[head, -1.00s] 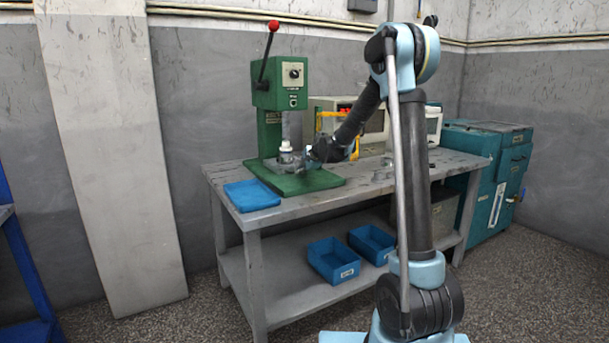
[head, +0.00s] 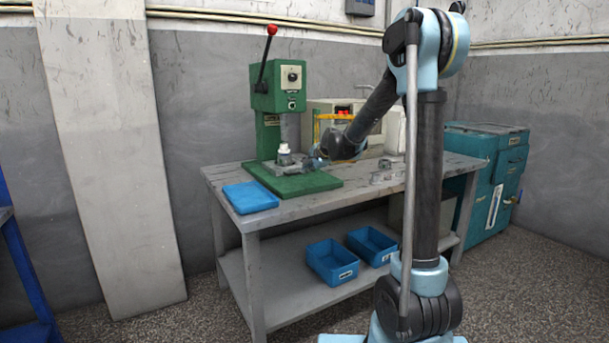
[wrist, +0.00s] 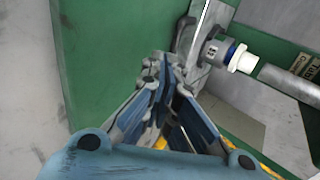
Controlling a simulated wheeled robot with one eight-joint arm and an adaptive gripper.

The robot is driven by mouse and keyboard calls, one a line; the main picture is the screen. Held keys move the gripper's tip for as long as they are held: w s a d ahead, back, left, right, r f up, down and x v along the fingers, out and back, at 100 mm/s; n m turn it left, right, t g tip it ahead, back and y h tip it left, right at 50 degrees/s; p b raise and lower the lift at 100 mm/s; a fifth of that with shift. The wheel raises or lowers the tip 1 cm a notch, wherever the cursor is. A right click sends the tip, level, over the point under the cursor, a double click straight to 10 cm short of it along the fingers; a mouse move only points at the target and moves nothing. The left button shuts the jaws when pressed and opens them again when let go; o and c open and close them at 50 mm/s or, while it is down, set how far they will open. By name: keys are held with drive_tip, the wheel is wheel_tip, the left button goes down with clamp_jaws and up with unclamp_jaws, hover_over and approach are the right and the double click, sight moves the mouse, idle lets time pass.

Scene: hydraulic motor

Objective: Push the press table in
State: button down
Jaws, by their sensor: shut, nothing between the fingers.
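The green press (head: 278,95) stands on the workbench, with a red-knobbed lever at its upper left. The grey press table (head: 291,167) sits low on the green base, below the ram. A small grey part with a white top (head: 284,152) stands on it, upright under the ram. In the wrist view this part (wrist: 215,52) shows a blue ring and a white end, beside the grey metal of the press table (wrist: 187,38). My gripper (head: 318,161) is shut and empty, at the right side of the press table. Its fingertips (wrist: 165,65) are close to the grey metal; I cannot tell whether they touch.
A blue tray (head: 250,197) lies at the bench's front left. Two blue bins (head: 332,262) stand on the lower shelf. Small metal parts (head: 382,177) lie right of the press. A teal cabinet (head: 485,180) stands right of the bench. The floor in front is clear.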

drive_tip(key=s+d+f+n+g+h, duration=0.1)
drive_tip(key=s+d+n, duration=0.1)
drive_tip(key=s+d, duration=0.55)
drive_tip(key=s+d+n+g+h, duration=0.15)
drive_tip(key=s+d, duration=0.25)
drive_tip(key=s, duration=0.7)
drive_tip(key=s+d+f+n+g+h, duration=0.1)
drive_tip(key=s+d+n, duration=0.3)
drive_tip(key=s, duration=0.5)
drive_tip(key=s+d+f+n+g, duration=0.1)
drive_tip(key=s+d+f, duration=0.2)
drive_tip(key=s, duration=0.4)
drive_tip(key=s+d+f+n+g+h, duration=0.1)
drive_tip(key=s+d+f, duration=0.3)
drive_tip(key=s, duration=0.3)
drive_tip(key=s+d+f+n+g+h, duration=0.1)
drive_tip(key=s+d+f+n, duration=0.1)
drive_tip(key=s, duration=0.5)
wheel_tip(320, 180, down, 2)
drive_tip(key=shift+s+d+f, duration=0.2)
drive_tip(key=shift+s+d, duration=0.2)
drive_tip(key=shift+d, duration=0.35)
drive_tip(key=shift+w+f, duration=0.2)
drive_tip(key=shift+w, duration=0.25)
